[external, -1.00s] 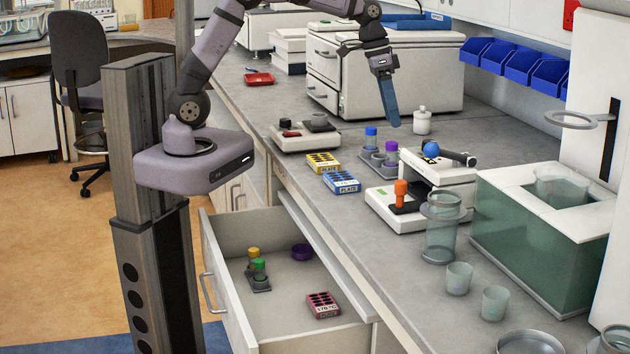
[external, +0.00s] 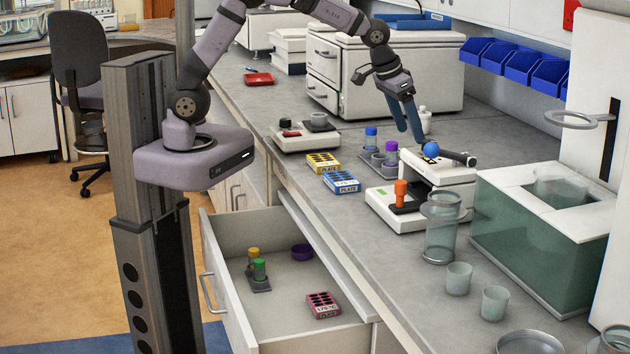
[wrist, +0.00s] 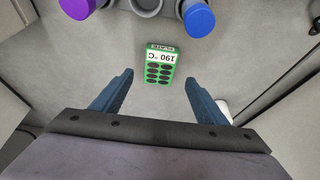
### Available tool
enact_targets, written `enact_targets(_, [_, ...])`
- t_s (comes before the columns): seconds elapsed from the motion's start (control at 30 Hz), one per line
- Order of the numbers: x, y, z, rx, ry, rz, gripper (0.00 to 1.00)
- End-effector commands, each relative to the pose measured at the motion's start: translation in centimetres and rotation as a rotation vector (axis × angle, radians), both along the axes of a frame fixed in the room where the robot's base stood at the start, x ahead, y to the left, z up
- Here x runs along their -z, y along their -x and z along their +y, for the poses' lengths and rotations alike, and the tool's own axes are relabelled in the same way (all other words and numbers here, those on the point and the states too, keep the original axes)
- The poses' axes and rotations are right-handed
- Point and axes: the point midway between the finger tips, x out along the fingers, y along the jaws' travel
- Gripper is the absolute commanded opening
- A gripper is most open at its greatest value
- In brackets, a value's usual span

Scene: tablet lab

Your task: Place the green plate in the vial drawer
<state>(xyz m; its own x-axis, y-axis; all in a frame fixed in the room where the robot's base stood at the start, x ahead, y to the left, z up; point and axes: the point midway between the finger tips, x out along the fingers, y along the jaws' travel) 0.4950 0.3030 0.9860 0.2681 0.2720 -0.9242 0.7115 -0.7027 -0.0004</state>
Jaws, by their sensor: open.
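The green plate (wrist: 160,66) shows in the wrist view, flat on the grey counter with a "190 °C" label and dark wells. It lies ahead of and between my two blue fingertips, not gripped. I cannot make it out in the external view. My gripper (external: 409,137) is open and empty, pointing down over the counter behind the rack of vials; its fingers also show in the wrist view (wrist: 159,78). The vial drawer (external: 275,308) is pulled open below the counter. It holds a rack with yellow-capped and green-capped vials (external: 258,268), a purple ring (external: 302,252) and a pink plate (external: 322,305).
A rack with blue-capped and purple-capped vials (external: 391,154) stands near my gripper. Yellow (external: 322,162) and blue (external: 341,182) plates lie by the counter's front edge. A white device with a blue knob (external: 431,149) stands to the right. The drawer floor's middle is bare.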

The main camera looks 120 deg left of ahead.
Motion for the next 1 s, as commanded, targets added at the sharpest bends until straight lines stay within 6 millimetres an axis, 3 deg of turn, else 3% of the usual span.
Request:
enact_targets(0.23, [0.7,-0.2,0.2,0.0,0.001,0.002,0.67])
enact_targets(0.6, [4.5,-1.3,1.2,-0.001,0.002,0.001,0.67])
enact_targets(0.9, [4.9,-1.5,1.3,-0.001,0.0,0.0,0.67])
enact_targets(0.93, [4.9,-1.5,1.3,-0.001,0.0,0.0,0.65])
enact_targets(1.0, [4.9,-1.5,1.3,-0.001,0.0,0.0,0.48])
